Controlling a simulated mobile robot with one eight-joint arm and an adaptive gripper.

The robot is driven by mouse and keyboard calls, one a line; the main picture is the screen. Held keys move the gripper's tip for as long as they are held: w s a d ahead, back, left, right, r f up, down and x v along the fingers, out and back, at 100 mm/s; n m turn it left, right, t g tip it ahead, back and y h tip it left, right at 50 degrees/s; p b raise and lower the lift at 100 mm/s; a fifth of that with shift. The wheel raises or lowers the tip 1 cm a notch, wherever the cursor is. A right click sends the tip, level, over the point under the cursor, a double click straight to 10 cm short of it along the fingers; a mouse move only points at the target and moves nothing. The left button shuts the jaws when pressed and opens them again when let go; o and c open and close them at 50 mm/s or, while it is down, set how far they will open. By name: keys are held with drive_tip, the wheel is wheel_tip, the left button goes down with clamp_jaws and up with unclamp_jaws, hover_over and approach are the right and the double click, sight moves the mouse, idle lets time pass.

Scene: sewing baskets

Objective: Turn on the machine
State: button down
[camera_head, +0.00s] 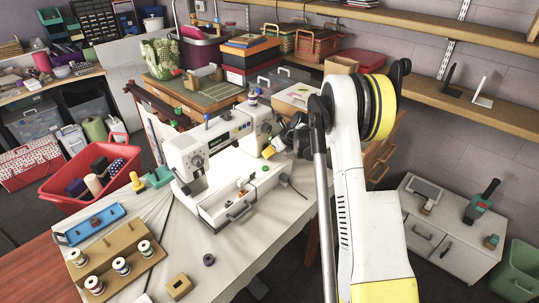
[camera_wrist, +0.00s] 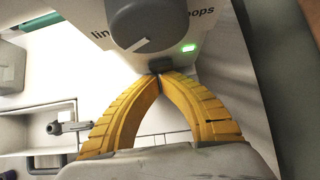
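The white sewing machine (camera_head: 205,150) stands on the cloth-covered table, with my gripper (camera_head: 268,152) at its right end. In the wrist view, my gripper's yellow fingers (camera_wrist: 158,76) curve together and their tips meet, with nothing seen between them. The tips are right at a small dark part (camera_wrist: 160,67) on the lower edge of the machine's panel; I cannot tell whether they touch it. Above is a big grey dial (camera_wrist: 152,22) with a white mark. A small green light (camera_wrist: 188,48) beside the dial glows.
On the table left of the machine are a wooden spool holder (camera_head: 113,256), a blue tray (camera_head: 92,223) and a small wooden block (camera_head: 179,286). A red basket (camera_head: 90,175) is at the left. Boxes (camera_head: 247,60) stand behind the machine. A cabinet (camera_head: 450,235) stands at the right.

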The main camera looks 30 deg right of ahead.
drive_tip(key=shift+r, duration=0.2)
drive_tip(key=shift+r+p, duration=0.4)
drive_tip(key=shift+r, duration=0.25)
drive_tip(key=shift+s, duration=0.1)
